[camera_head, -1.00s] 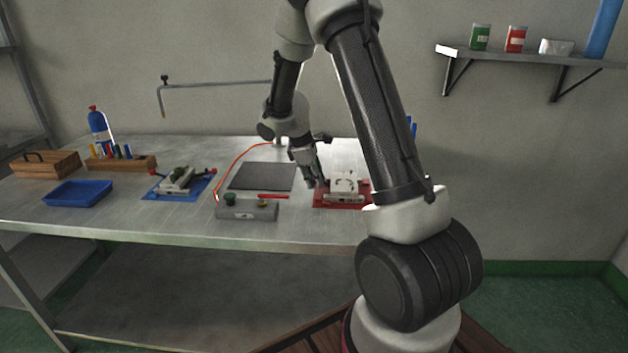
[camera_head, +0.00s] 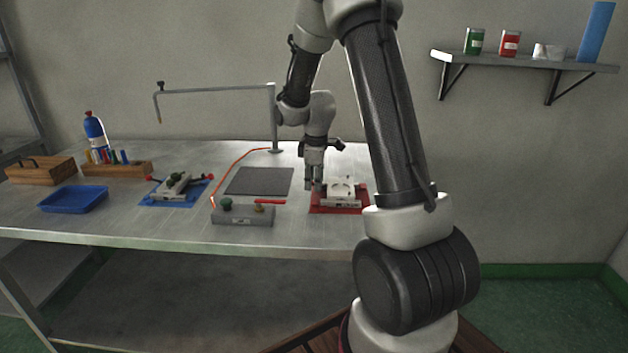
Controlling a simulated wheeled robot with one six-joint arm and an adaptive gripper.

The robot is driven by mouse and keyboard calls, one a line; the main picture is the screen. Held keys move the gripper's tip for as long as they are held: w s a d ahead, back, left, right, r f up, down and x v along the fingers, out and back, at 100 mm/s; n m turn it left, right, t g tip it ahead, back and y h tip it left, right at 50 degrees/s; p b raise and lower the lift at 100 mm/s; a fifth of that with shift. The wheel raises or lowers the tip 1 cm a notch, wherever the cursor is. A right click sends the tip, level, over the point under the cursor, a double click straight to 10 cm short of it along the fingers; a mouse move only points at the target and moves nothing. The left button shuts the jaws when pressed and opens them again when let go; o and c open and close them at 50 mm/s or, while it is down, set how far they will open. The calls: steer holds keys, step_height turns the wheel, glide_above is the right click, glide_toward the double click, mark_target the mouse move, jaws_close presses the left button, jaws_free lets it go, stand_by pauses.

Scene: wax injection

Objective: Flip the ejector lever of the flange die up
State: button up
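A pale die (camera_head: 343,191) sits on a red mat (camera_head: 323,209) at the right of the bench. Another pale die (camera_head: 173,186) with dark and red-tipped parts sits on a blue mat (camera_head: 160,202) to the left. I cannot read which one is the flange die, and no ejector lever can be made out clearly. My gripper (camera_head: 314,187) points down at the left edge of the die on the red mat. It holds nothing that I can see. The gap between its fingers, and whether they touch the die, is too small to tell.

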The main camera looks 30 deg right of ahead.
step_height(320, 180, up, 12)
steer(key=s, duration=0.2)
steer(key=shift+a+f, duration=0.15)
steer(key=shift+a, duration=0.25)
stand_by(0.4)
steer(key=s+a+r+m, duration=0.2)
steer(key=s+r+m, duration=0.1)
steer(key=s, duration=0.6)
steer(key=s+a+r+m+t, duration=0.1)
steer(key=s+a+r+m, duration=0.1)
steer(key=s, duration=0.7)
steer(key=s+a+r+m+t, duration=0.1)
steer(key=s+a+r+m, duration=0.2)
steer(key=s, duration=0.7)
steer(key=shift+r+m+y, duration=0.4)
steer(key=shift+r+m, duration=0.05)
steer(key=shift+m, duration=0.75)
